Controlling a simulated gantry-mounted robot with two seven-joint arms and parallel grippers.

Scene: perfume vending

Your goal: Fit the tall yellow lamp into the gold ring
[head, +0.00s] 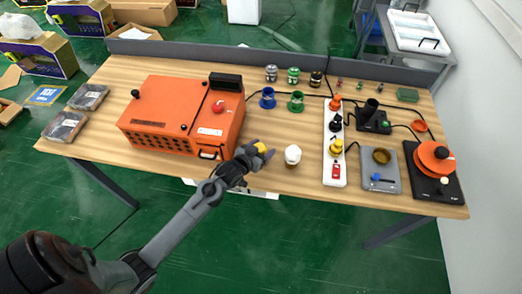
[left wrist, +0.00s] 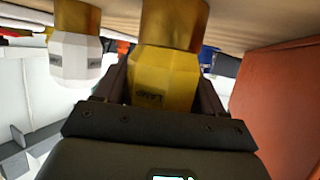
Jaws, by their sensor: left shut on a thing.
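My left gripper (head: 262,151) is shut on the yellow lamp (head: 261,147), at the table's front edge between the orange box and a white lamp. In the left wrist view, the yellow lamp (left wrist: 160,82) has a faceted yellow body with a gold end (left wrist: 175,22) cut off by the picture's top. Whether this end touches the table cannot be told. A gold-brown ring (head: 382,156) sits on a grey plate further right, apart from the gripper. The white lamp (head: 292,154), also gold-ended in the left wrist view (left wrist: 75,58), stands just right of the gripper. My right gripper is not in view.
The orange box (head: 180,110) stands left of the gripper. A white strip (head: 333,170) with coloured knobs lies between the white lamp and the grey plate (head: 385,184). A blue holder (head: 267,98) and green holder (head: 296,101) stand behind. An orange disc device (head: 434,160) is far right.

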